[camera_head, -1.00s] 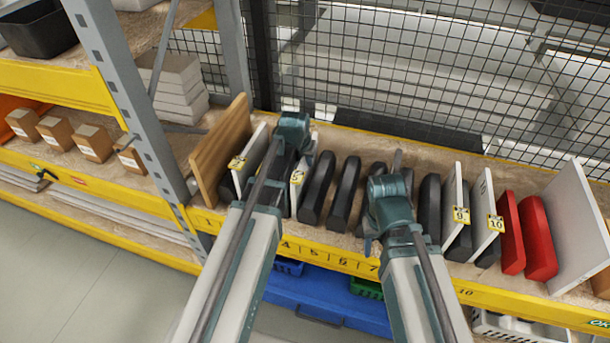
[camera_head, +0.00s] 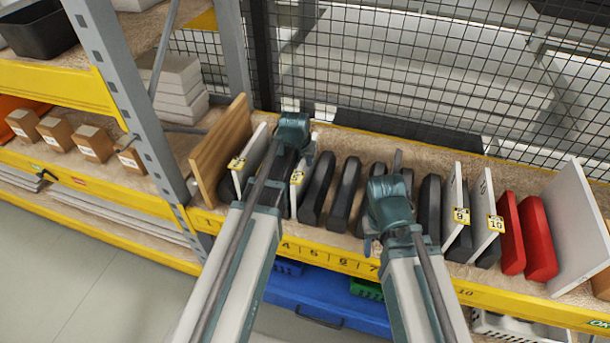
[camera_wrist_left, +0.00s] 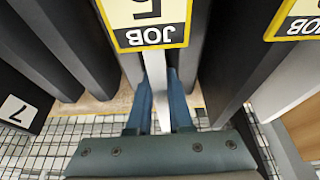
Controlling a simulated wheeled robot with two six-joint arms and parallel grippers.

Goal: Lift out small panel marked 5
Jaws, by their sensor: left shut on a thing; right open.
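The small white panel marked 5 (camera_head: 296,199) stands upright in the shelf rack, with a yellow tag near its top. In the left wrist view its tag (camera_wrist_left: 150,22) reads upside down, "JOB 5". My left gripper (camera_wrist_left: 161,88) is shut on this panel, with one blue finger on each side of its thin white edge. In the head view my left wrist hides the fingers and part of the panel. My right gripper (camera_head: 397,163) is open above the rack's middle, over dark dividers; its fingers are mostly hidden.
Black dividers (camera_head: 345,195) stand close beside the panel. White panels marked 9 (camera_head: 452,195) and 10 (camera_head: 484,205), red dividers (camera_head: 538,240) and a wooden board (camera_head: 222,155) share the shelf. A wire mesh (camera_head: 400,75) stands behind; a grey post (camera_head: 130,105) is at the left.

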